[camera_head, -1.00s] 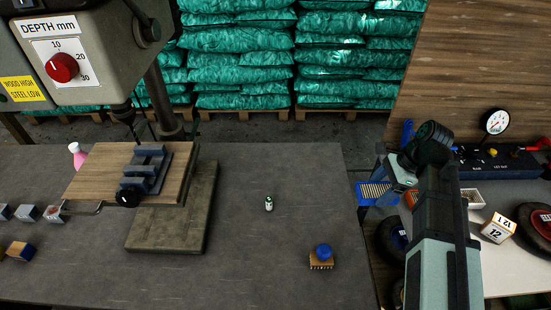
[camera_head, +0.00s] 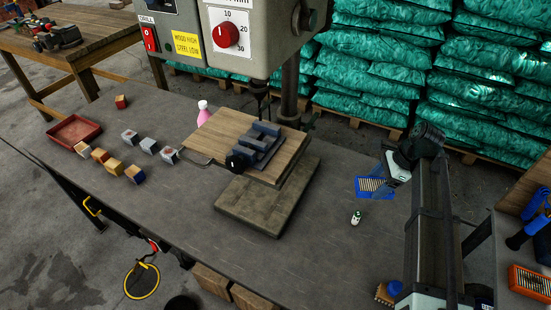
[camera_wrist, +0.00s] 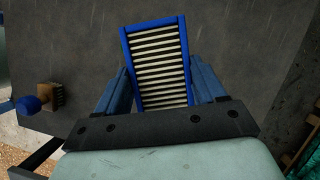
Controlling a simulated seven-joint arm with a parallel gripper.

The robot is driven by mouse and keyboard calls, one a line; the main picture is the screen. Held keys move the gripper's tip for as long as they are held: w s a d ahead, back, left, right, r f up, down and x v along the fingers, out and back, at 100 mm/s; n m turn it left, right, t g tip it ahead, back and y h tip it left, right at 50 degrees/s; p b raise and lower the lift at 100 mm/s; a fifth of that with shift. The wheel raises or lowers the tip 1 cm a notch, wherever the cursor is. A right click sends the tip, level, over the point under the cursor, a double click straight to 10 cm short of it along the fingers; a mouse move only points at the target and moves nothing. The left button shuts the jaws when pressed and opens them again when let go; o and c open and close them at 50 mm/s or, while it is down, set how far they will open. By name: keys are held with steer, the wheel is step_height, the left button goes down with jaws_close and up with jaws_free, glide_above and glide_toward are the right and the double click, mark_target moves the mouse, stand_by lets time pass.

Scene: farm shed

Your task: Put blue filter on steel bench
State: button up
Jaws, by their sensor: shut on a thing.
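The blue filter (camera_head: 374,186) has a blue frame and pale pleats. It also shows in the wrist view (camera_wrist: 158,62), upright in the picture between my fingers. My gripper (camera_wrist: 160,85) is shut on the blue filter, with one blue finger at each side of its frame. In the head view, my arm comes in from the lower right and holds the filter over the back right part of the grey steel bench (camera_head: 170,185). The bench top also lies behind the filter in the wrist view (camera_wrist: 60,45). The gap under the filter is hard to judge.
A drill press base (camera_head: 265,205) and wooden board (camera_head: 225,135) stand left of the filter. A small white-green bottle (camera_head: 355,218) stands in front of it. A blue-knobbed brush (camera_head: 388,292) lies near the right edge. Bare bench lies front left of the press.

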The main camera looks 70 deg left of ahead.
steer(key=w+a+m+t+y, duration=0.1)
steer(key=w+a+m, duration=0.3)
steer(key=a, duration=0.6)
steer(key=shift+w+a+f, duration=0.3)
steer(key=shift+w, duration=0.45)
steer(key=shift+f, duration=5)
steer(key=shift+f, duration=0.15)
steer(key=o, duration=1.2)
steer(key=shift+c, duration=0.2)
